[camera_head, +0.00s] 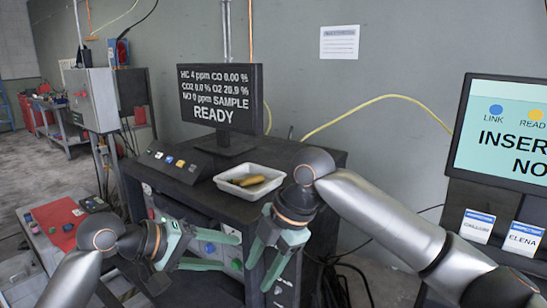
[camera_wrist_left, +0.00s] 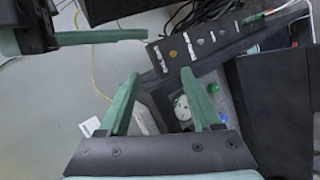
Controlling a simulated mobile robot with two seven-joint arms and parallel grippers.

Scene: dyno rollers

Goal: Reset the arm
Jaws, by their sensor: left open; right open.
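My left gripper (camera_head: 231,252) reaches in from the left in the head view, its green fingers spread and pointing right, in front of the black cart. Nothing is between its fingers. My right gripper (camera_head: 259,277) comes in from the right and points down, its green fingers apart and empty, close beside the left one. In the left wrist view the left gripper's fingers (camera_wrist_left: 160,75) are wide apart, with a panel of buttons beyond them. A green finger of the right gripper (camera_wrist_left: 100,37) shows at the upper left there.
A white tray (camera_head: 266,190) with yellowish items stands on the black cart (camera_head: 180,196). A monitor (camera_head: 221,99) reading READY stands behind it. A red mat (camera_head: 60,222) lies on a surface at left. Another screen (camera_head: 506,127) stands at right.

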